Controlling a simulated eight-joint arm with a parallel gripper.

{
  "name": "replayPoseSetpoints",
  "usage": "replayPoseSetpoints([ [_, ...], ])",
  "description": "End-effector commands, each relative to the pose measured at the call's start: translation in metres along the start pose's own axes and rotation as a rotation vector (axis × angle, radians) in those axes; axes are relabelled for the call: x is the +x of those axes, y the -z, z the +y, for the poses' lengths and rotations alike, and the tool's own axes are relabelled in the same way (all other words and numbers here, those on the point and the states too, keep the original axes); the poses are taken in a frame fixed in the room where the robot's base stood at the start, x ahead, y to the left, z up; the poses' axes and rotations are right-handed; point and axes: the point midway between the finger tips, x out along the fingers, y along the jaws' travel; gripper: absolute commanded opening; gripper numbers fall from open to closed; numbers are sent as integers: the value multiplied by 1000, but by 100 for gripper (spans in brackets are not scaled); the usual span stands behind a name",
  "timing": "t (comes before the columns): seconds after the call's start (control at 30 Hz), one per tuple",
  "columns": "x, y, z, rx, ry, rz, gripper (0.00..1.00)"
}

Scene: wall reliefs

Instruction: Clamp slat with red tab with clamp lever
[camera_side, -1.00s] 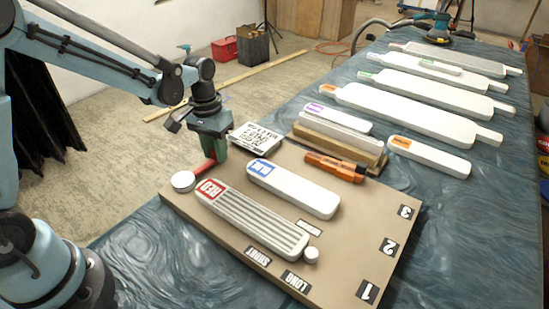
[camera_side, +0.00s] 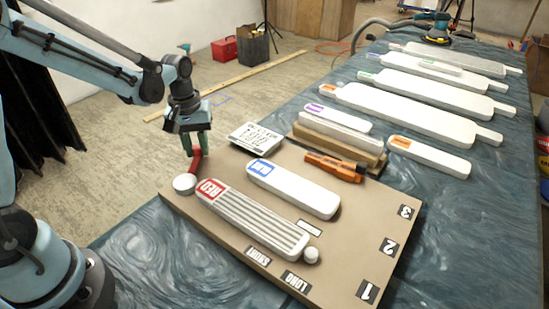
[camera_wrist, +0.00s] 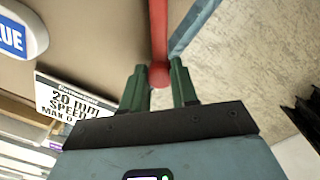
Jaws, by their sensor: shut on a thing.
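The slat with the red tab (camera_side: 255,221) is a white ribbed slat lying on the brown board, its red RED label at the far-left end. The clamp lever (camera_side: 193,166) is a red bar on a round white pivot (camera_side: 184,183), just beside the red end of the slat. My gripper (camera_side: 196,147) is shut on the lever's free end, over the board's far-left edge. In the wrist view the lever's red bar (camera_wrist: 158,30) ends in a ball between the fingers of my gripper (camera_wrist: 157,78). Whether the pivot touches the slat cannot be told.
A slat with a blue tab (camera_side: 300,190) lies beside the red one on the board (camera_side: 350,225). A small white peg (camera_side: 311,255) stands at the red slat's near end. An orange tool (camera_side: 335,167), a sign plate (camera_side: 255,135) and several other slats lie beyond.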

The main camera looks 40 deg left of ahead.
Motion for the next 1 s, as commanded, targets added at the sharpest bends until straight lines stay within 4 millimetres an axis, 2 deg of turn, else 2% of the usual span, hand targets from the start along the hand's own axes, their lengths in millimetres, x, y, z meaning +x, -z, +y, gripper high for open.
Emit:
replayPoseSetpoints([
  [0.47,-2,-5,-39,-455,-1,16,0],
  [1.0,-3,-26,-70,-908,-1,31,0],
])
